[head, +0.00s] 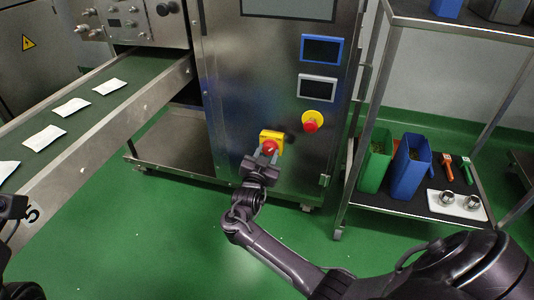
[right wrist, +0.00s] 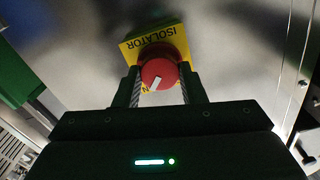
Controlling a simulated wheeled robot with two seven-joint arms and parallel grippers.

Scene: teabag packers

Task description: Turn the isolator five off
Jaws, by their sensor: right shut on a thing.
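The isolator is a red rotary knob (head: 270,146) on a yellow plate (head: 273,135), low on the steel cabinet front. In the right wrist view the yellow plate (right wrist: 172,38) reads ISOLATOR upside down, and the red knob (right wrist: 159,72) has a white pointer mark lying at a slant. My right gripper (head: 266,153) is at the knob; in its wrist view the fingers (right wrist: 160,88) stand on both sides and are shut on it. Dark parts of my left arm show at the left edge; its jaws cannot be made out. The number five shows on the conveyor's side.
A red button on a round yellow base (head: 312,121) sits up and right of the isolator, below two small screens. A conveyor (head: 130,106) with several white packets runs at the left. A shelf rack (head: 385,205) with green and blue bins stands at the right. Green floor is clear in front.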

